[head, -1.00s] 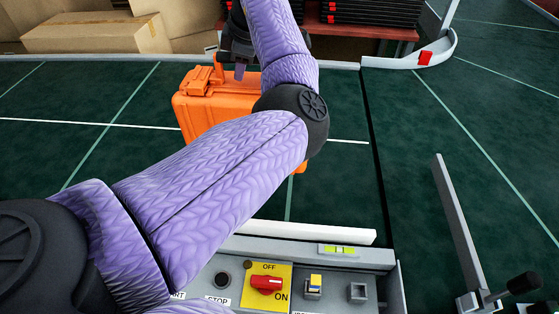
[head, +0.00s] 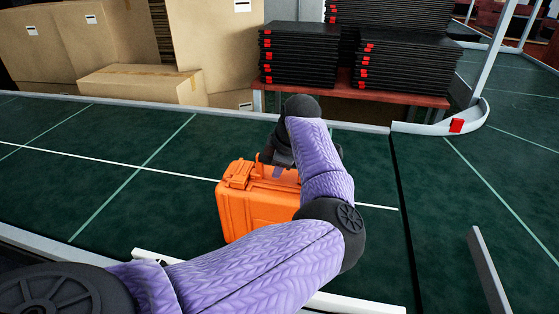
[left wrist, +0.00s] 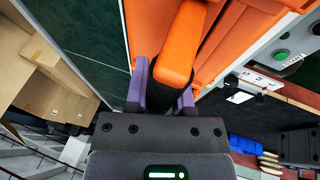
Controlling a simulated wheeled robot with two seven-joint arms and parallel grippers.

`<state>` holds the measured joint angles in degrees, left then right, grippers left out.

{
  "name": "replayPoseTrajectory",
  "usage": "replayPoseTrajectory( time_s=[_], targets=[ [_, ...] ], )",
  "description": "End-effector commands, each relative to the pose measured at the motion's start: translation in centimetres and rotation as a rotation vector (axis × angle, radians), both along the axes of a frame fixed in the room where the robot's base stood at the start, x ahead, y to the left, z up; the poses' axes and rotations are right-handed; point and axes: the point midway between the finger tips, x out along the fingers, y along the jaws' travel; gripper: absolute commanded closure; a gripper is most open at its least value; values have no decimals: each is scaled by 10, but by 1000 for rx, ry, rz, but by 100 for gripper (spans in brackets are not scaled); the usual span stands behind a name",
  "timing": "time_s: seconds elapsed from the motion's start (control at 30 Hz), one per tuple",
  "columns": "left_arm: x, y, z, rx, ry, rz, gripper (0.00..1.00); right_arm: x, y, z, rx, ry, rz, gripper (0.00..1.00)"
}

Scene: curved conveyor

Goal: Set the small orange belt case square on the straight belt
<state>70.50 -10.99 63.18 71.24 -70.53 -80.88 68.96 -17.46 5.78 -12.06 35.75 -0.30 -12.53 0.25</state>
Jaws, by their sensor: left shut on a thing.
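The orange case (head: 250,210) is over the dark green straight belt (head: 130,155) in the head view, its long side roughly along the white line. My left forearm hides its lower right part, so I cannot tell whether its underside touches the belt. My left gripper (head: 277,171) is at the top of the case. In the left wrist view, the fingers of my left gripper (left wrist: 163,90) are shut around the orange handle (left wrist: 180,50), with the case body (left wrist: 235,40) beyond. My right gripper is not in view.
A dark gap divides the straight belt from the belt section (head: 455,210) at right. A metal rail (head: 487,270) stands there. Behind the belt's far edge are cardboard boxes (head: 140,83) and stacked black trays (head: 300,55) on a red table. The belt left of the case is clear.

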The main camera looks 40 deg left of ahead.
Motion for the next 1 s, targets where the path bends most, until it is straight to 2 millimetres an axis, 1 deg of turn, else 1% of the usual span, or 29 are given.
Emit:
replayPoseTrajectory(
  time_s=[0.07,0.1,0.17,0.2,0.23,0.27,0.5,0.57,0.67,0.8,0.9,1.0],
  targets=[
    [0,1,1,2,-2,0,100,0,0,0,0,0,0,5],
    [0,0,-1,0,0,0,66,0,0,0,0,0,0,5],
    [0,0,-1,0,0,0,53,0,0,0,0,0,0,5],
    [0,0,-1,0,0,0,44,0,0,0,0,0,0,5],
    [0,0,-1,0,0,0,38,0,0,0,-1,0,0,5],
    [0,0,-1,0,0,0,34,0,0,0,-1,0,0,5],
    [0,0,0,0,0,0,34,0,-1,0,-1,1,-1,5],
    [0,-1,4,1,-1,0,34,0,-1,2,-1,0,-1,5],
    [-1,-8,23,1,-4,-1,34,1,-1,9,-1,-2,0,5],
    [-5,-24,62,2,-5,-2,34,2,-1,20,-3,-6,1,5],
    [-8,-33,85,2,-3,-2,34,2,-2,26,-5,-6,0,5],
    [-10,-41,101,1,-2,-2,34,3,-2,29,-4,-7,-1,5]
  ],
)
